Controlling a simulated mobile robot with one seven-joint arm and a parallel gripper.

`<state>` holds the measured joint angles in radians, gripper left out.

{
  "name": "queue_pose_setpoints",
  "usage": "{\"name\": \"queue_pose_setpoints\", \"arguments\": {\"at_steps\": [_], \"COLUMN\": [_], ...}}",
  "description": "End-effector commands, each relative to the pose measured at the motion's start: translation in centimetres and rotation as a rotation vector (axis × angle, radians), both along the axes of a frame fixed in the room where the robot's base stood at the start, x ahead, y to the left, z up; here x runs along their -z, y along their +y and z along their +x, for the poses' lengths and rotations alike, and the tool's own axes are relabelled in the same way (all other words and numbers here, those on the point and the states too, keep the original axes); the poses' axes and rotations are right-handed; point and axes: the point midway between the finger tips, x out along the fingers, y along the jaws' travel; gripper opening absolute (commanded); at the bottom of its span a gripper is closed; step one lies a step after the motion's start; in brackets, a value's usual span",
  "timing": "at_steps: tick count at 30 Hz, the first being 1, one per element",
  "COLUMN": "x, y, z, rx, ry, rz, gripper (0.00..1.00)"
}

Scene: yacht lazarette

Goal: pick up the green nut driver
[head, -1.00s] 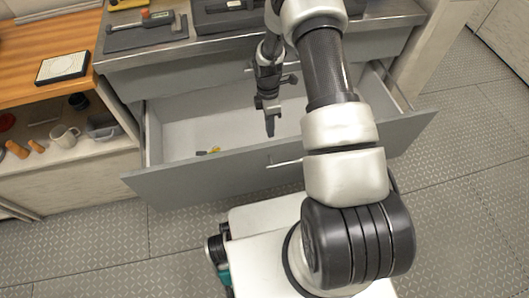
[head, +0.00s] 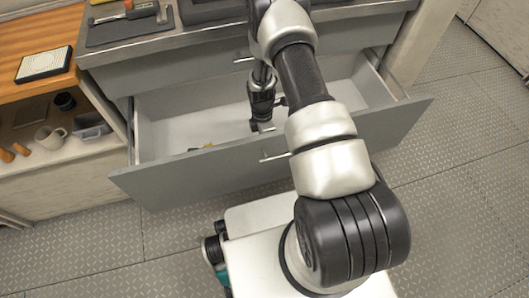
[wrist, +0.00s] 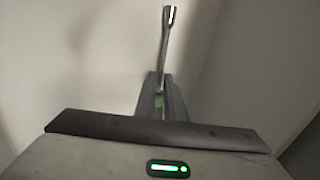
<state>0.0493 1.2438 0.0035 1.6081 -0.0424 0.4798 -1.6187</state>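In the wrist view the green nut driver (wrist: 166,40) shows as a bright metal shaft with a socket end, pointing away past my fingertips. A bit of its green handle shows between the two fingers of my gripper (wrist: 160,90). The fingers are close together, one on each side of the handle, and look shut on it. In the head view my gripper (head: 262,127) is down inside the open drawer (head: 165,120). The nut driver cannot be made out there. Whether it touches the drawer floor is unclear.
A small yellow and dark item (head: 207,146) lies near the drawer's front panel (head: 190,178). A tool tray (head: 130,26) lies on the counter above.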

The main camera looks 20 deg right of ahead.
Motion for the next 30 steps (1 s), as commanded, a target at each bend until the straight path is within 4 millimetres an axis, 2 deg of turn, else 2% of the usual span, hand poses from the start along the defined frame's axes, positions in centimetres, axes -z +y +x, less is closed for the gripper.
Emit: {"name": "queue_pose_setpoints", "arguments": {"at_steps": [5, 8, 19, 23, 30], "x": [0.0, 0.0, -0.4, -2.2, -7.1], "y": [0.0, 0.0, 0.0, -0.1, 0.0], "z": [0.0, 0.0, 0.1, 0.1, 0.1], "rx": [0.0, 0.001, 0.001, 0.001, 0.001], "ry": [-0.001, -0.001, -0.002, -0.003, -0.003], "rz": [0.0, 0.0, 0.0, 0.0, 0.0], "gripper": [0.1, 0.0, 0.0, 0.0, 0.0]}}
